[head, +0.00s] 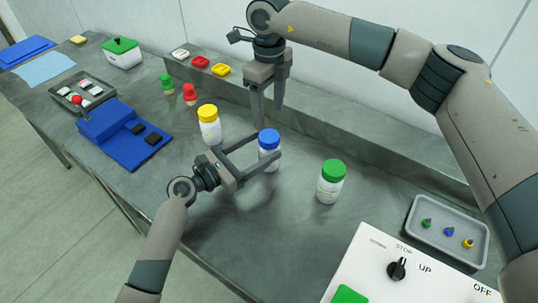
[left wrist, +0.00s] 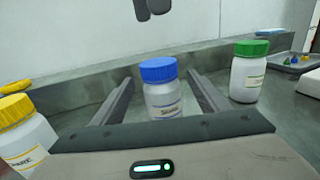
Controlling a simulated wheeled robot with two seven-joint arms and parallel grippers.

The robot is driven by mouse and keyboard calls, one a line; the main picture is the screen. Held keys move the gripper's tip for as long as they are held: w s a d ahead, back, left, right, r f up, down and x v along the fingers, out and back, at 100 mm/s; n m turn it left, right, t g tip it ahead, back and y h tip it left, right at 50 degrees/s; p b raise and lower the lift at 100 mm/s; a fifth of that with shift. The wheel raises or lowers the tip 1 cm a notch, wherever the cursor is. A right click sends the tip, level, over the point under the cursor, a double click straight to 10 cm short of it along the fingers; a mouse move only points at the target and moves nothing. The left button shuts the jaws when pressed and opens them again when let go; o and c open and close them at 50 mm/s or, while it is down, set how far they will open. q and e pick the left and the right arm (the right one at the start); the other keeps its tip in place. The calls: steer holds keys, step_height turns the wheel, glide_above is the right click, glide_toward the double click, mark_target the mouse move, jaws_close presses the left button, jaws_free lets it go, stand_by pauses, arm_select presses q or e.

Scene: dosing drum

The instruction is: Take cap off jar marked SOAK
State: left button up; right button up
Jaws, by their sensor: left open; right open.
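A white jar (head: 268,158) with a blue cap (head: 269,138) stands upright on the table. It also shows in the left wrist view (left wrist: 163,100), where its label is too blurred to read surely. My left gripper (head: 267,146) is open, with a finger on each side of this jar; gaps show between fingers and jar in the left wrist view. My right gripper (head: 268,114) is open and empty, pointing down above and just behind the blue cap. A yellow-capped jar (head: 210,130) stands to the left and a green-capped jar (head: 329,188) to the right, both capped.
A grey tray (head: 425,232) with small coloured pieces and a white control panel (head: 360,255) with a knob are at the right. A blue device (head: 130,150) is at the left. A raised ledge (head: 330,135) runs behind the jars. Red and green small items stand near it.

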mark_target(269, 135)
arm_select(q)
steer(key=shift+x, duration=1.55)
steer(key=shift+c, duration=0.3)
jaws_close()
arm_select(e)
steer(key=shift+m, duration=2.2)
arm_select(q)
steer(key=shift+a, duration=0.1)
arm_select(e)
steer(key=shift+f, duration=0.15)
steer(key=shift+f, duration=3.85)
steer(key=c, duration=1.1)
steer(key=shift+n, duration=1.7)
